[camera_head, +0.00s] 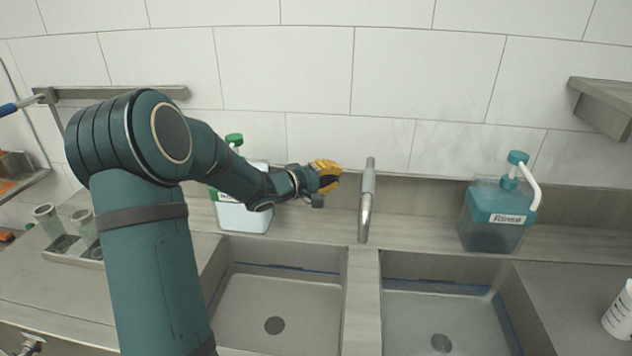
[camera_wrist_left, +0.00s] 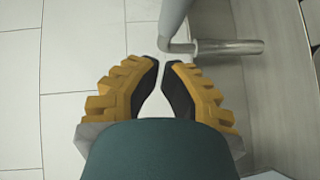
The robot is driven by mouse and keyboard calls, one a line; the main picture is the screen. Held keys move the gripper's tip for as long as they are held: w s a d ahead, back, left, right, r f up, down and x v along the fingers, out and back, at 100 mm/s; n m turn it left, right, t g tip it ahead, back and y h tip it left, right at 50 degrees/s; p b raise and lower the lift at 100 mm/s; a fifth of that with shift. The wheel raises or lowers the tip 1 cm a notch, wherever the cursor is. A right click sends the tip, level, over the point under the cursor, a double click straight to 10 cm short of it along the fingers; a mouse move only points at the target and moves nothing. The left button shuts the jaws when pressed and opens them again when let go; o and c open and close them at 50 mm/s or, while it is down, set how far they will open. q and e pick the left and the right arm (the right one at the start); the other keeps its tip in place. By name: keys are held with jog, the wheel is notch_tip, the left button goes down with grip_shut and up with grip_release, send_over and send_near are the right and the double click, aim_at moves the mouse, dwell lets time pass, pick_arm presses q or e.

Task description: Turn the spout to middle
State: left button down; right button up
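The metal faucet with its spout (camera_head: 365,205) stands at the back of the counter, behind the divider between the two sinks. In the head view it looks lined up with that divider. My left gripper (camera_head: 336,176), with yellow-backed fingers, is just left of the faucet's upper part and apart from it. In the left wrist view the black fingertips of this gripper (camera_wrist_left: 161,64) nearly meet, with nothing between them. The spout (camera_wrist_left: 225,47) lies just beyond the tips there, reaching right from a grey upright part. My right gripper is not in view.
The left sink (camera_head: 305,310) and right sink (camera_head: 410,310) are empty. A white jug with a green cap (camera_head: 234,139) stands behind my left forearm. A teal jug (camera_head: 490,225) stands at the back right. A metal shelf (camera_head: 605,100) sticks out at the upper right.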

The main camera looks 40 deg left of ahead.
aim_at(366, 179)
pick_arm(q)
jog(key=w+d, duration=0.1)
jog(key=w+d+f, duration=0.1)
jog(key=shift+w+d+b, duration=0.3)
jog(key=shift+d+b, duration=0.1)
jog(key=shift+w+d, duration=0.25)
jog(key=shift+d, duration=0.3)
jog(key=shift+w+d+p, duration=0.3)
jog(key=shift+d+p, duration=0.2)
jog(key=shift+d, duration=0.2)
jog(key=shift+w+d, duration=0.1)
jog(key=shift+d, duration=0.1)
